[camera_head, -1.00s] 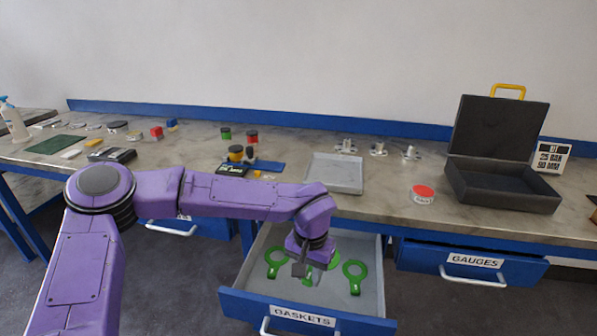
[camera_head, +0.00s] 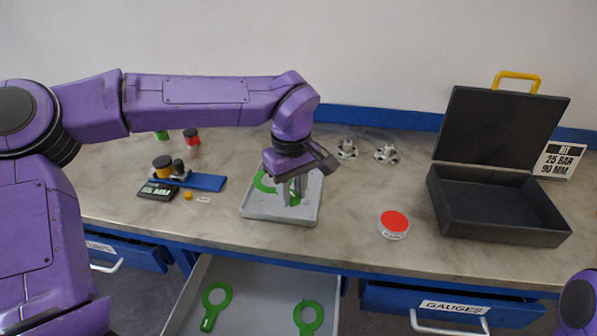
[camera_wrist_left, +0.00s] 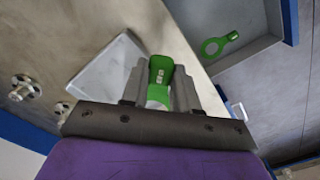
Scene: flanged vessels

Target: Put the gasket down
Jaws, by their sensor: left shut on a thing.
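My left gripper (camera_head: 290,194) is shut on a green gasket (camera_head: 262,182), a ring with a tab. It is over the shallow grey tray (camera_head: 262,213) on the bench. In the left wrist view the gasket's tab (camera_wrist_left: 160,72) is between the two fingers, with a small pale label on it. The tray (camera_wrist_left: 108,68) shows there beside and beyond the fingers. The gripper hides part of the ring, and I cannot tell whether the gasket touches the tray. My right gripper is out of view.
The open gaskets drawer (camera_head: 258,290) below holds two more green gaskets, one left (camera_head: 214,304) and one right (camera_head: 308,316). A red-topped tin (camera_head: 394,224) and an open black case (camera_head: 500,205) stand to the right. A blue strip with small parts (camera_head: 206,182) lies left of the tray.

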